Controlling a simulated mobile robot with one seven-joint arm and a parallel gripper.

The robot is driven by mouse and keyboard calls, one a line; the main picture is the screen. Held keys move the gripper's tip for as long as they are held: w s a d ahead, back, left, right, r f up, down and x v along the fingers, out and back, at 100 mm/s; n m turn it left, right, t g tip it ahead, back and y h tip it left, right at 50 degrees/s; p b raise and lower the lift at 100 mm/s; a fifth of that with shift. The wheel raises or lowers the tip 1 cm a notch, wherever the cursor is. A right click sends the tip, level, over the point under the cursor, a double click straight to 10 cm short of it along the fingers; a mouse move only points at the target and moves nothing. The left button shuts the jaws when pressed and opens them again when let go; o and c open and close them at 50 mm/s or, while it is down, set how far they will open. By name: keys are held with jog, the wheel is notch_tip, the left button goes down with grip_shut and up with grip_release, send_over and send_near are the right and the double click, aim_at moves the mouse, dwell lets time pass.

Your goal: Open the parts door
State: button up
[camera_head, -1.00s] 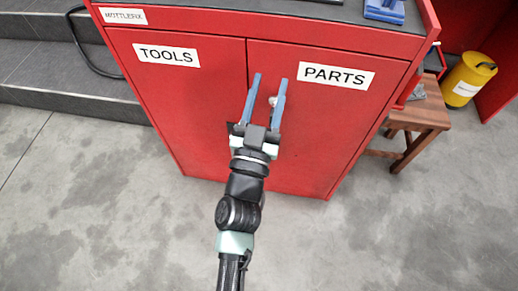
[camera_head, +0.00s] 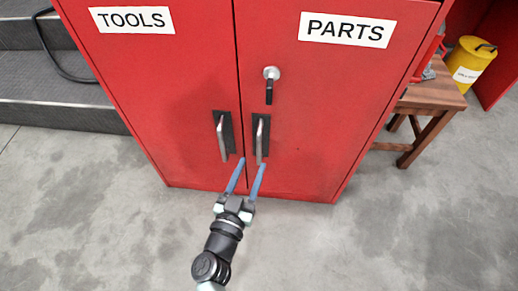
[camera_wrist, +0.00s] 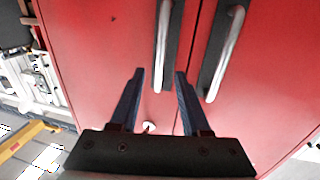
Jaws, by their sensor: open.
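The red parts door (camera_head: 325,110), labelled PARTS, is shut, flush with the tools door (camera_head: 190,80) on its left. Its silver bar handle (camera_head: 259,140) stands upright on a black plate near the middle seam. A round silver lock (camera_head: 271,73) with a dark piece hanging from it sits above the handle. My gripper (camera_head: 251,164) is open and empty, its blue fingertips near the handle's lower end. In the wrist view, the parts handle (camera_wrist: 164,45) appears between and beyond the fingertips, and the lock (camera_wrist: 150,127) shows between the fingers. Contact cannot be told.
The tools door's handle (camera_head: 222,138) is close on the left. A wooden stool (camera_head: 425,110) and a yellow canister (camera_head: 470,62) stand right of the cabinet. Grey steps (camera_head: 50,95) are at left. The concrete floor (camera_head: 400,230) in front is clear.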

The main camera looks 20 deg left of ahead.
aim_at(258, 150)
jog(key=w, duration=0.2)
jog(key=w+b, duration=0.1)
jog(key=w, duration=0.1)
jog(key=w+b, duration=0.1)
jog(key=w, duration=0.2)
jog(key=shift+w+a, duration=0.1)
jog(key=shift+a, duration=0.25)
jog(key=shift+c, duration=0.4)
grip_shut()
dwell(0.7)
